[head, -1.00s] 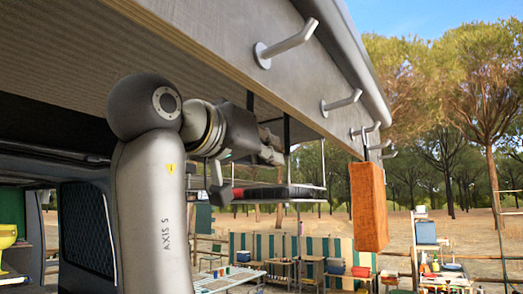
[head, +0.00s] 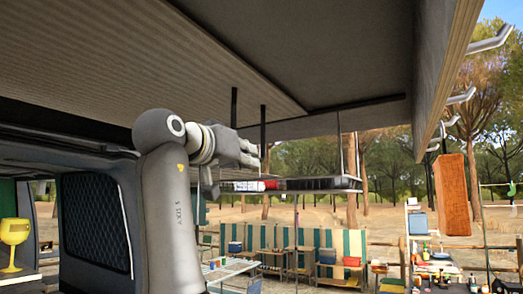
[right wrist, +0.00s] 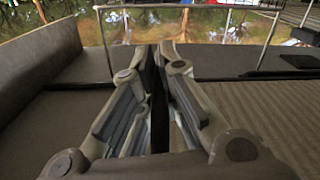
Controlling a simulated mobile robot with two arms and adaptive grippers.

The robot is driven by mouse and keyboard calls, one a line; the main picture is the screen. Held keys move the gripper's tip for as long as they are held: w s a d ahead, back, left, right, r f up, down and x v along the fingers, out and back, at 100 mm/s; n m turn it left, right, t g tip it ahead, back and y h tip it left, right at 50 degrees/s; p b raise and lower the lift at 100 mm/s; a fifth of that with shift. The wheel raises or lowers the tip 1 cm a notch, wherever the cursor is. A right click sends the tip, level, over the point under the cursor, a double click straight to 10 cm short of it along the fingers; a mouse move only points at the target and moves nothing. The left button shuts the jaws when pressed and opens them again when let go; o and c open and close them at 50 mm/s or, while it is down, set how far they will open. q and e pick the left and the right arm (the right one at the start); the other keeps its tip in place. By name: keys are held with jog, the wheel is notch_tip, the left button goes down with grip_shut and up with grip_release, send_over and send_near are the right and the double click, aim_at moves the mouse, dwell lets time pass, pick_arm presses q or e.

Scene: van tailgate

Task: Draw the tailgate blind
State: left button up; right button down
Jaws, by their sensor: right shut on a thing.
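My right arm reaches up under the raised tailgate in the head view. Its gripper (head: 250,155) is by the dark straps hanging from the overhead panel. In the right wrist view the fingers (right wrist: 160,58) close on a narrow black strap (right wrist: 159,110). A wide ribbed panel (head: 150,50), perhaps the blind, spans the underside of the tailgate. A smooth dark panel (head: 330,50) lies beyond its edge. The ribbed surface also shows in the right wrist view (right wrist: 265,105). I cannot tell where the strap is fixed. My left gripper is out of view.
A hanging rack (head: 320,184) with dark and red items is just beyond the gripper. An orange block (head: 453,195) hangs at the right, below metal hooks (head: 490,40) on the tailgate edge. Tables and a striped windbreak are outside.

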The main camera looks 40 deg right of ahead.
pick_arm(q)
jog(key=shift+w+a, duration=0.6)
pick_arm(e)
jog(key=w+a, duration=0.3)
jog(key=w, duration=0.5)
jog(key=shift+w+a, duration=0.2)
jog(key=shift+a, duration=0.05)
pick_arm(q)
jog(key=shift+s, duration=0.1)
pick_arm(e)
jog(key=shift+r, duration=0.1)
